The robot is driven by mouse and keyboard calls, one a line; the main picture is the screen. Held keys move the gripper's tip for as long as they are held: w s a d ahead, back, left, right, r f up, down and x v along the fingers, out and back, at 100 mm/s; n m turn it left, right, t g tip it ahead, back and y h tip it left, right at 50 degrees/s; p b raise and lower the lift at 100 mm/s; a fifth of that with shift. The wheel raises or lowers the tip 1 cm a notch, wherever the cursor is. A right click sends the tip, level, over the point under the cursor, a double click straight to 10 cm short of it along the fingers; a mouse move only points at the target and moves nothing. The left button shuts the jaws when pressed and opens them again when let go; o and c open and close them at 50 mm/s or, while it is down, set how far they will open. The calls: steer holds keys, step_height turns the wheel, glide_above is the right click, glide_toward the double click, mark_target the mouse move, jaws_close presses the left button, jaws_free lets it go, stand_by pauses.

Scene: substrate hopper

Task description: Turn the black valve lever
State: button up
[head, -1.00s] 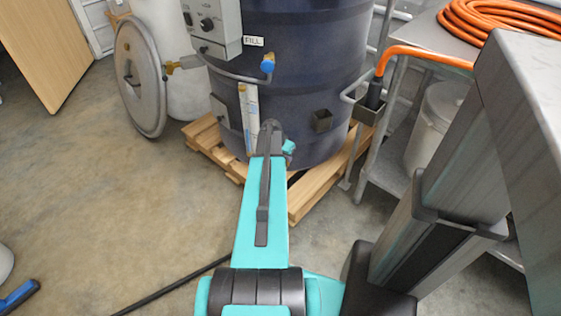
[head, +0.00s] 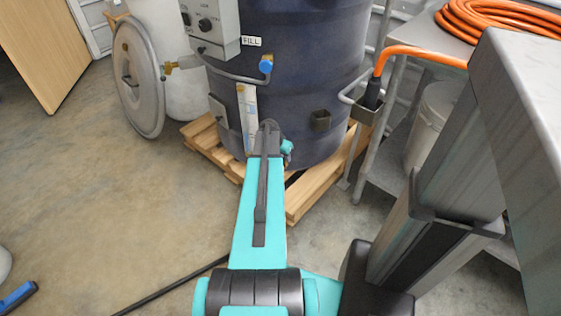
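I cannot make out a black valve lever for certain in the head view. A dark blue hopper tank (head: 310,75) stands on a wooden pallet, with a grey pipe ending in a blue fitting (head: 265,66) on its front. A brass valve (head: 170,67) sits at the left, beside the round grey lid. My teal arm reaches forward to the tank's lower front and covers part of it. My gripper is hidden beyond the arm's far end, so its fingers and any contact do not show.
A control box (head: 212,22) with black knobs is on the tank's upper left. The wooden pallet (head: 300,200) juts out in front. At right stand a steel table with an orange hose (head: 490,15) and a white bucket (head: 428,125). The left floor is mostly clear.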

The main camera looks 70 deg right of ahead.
steer(key=shift+v, duration=0.85)
steer(key=p+v, duration=0.2)
steer(key=v, duration=1)
